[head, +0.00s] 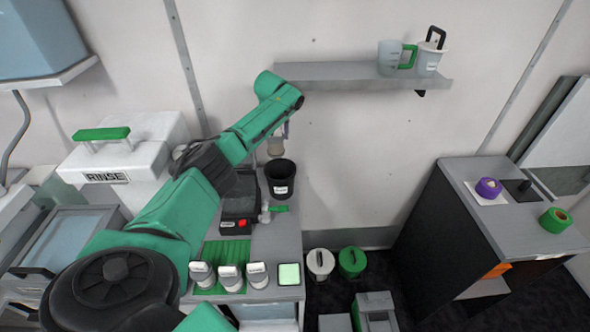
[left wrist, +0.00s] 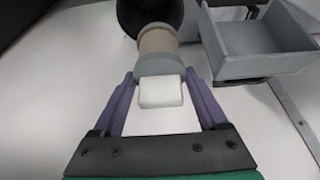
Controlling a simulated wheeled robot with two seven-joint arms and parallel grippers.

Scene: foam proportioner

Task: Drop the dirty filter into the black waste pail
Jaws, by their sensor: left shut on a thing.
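The dirty filter (left wrist: 156,45) is a tan cylinder with a grey end cap and a white block on it. My left gripper (left wrist: 160,78) has its purple fingers shut on the cap end. In the head view the filter (head: 276,146) hangs from my left gripper (head: 284,129), just above the black waste pail (head: 281,184), and appears apart from it. The pail has a white label and stands upright at the back of the bench. The pail's dark rim (left wrist: 142,8) shows beyond the filter in the left wrist view. My right gripper is not in view.
Several white-topped filters (head: 230,277) stand at the bench front beside a green-lit pad (head: 289,274). A black device (head: 240,205) stands left of the pail. A wall shelf (head: 350,77) holds two jugs. A RINSE box (head: 120,165) is at left. Two lidded buckets (head: 320,262) are on the floor.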

